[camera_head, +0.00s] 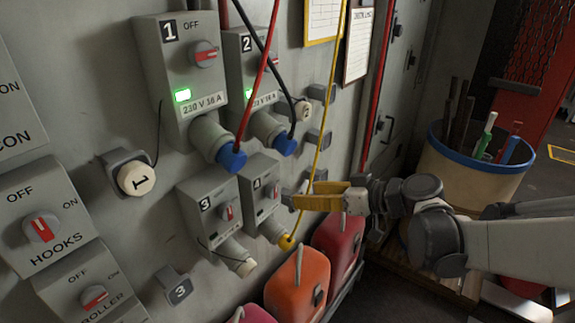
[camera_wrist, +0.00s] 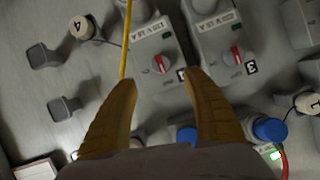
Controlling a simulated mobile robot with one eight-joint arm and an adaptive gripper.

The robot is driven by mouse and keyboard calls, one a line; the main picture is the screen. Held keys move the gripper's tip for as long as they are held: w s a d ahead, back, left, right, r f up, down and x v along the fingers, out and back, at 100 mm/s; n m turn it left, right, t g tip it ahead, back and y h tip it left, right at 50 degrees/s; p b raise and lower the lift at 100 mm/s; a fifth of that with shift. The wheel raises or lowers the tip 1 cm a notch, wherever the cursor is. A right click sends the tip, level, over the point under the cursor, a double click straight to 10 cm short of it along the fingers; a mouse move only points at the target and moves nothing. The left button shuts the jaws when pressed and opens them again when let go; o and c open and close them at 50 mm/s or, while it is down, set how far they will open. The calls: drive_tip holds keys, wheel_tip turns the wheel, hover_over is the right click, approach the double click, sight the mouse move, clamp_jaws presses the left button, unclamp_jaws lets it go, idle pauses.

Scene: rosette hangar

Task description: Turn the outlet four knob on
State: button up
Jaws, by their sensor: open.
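The outlet four box (camera_head: 249,198) is a grey box low on the wall, right of outlet three, with its number 4 near the top. Its knob (camera_head: 273,190) is a red pointer on a grey dial; it also shows in the wrist view (camera_wrist: 160,63), pointer tilted. I cannot read its OFF and ON marks. A yellow plug (camera_head: 287,242) sits in its socket, and a yellow cable (camera_head: 325,110) runs up from it. My gripper (camera_head: 292,200) is open and empty, just right of the knob. In the wrist view its fingertips (camera_wrist: 161,80) point toward the knob, apart from it.
Outlet three (camera_head: 208,205) is next to it, its knob (camera_wrist: 237,56) close by in the wrist view. Outlets one (camera_head: 180,75) and two (camera_head: 243,60) above have lit green lamps and blue plugs. Orange (camera_head: 298,282) and red (camera_head: 340,240) canisters stand below. A bin (camera_head: 470,165) stands right.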

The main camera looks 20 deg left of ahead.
sight(275, 193)
drive_tip(key=b+x, duration=0.1)
drive_tip(key=x, duration=1)
drive_tip(key=shift+d, duration=0.1)
drive_tip(key=c, duration=1.2)
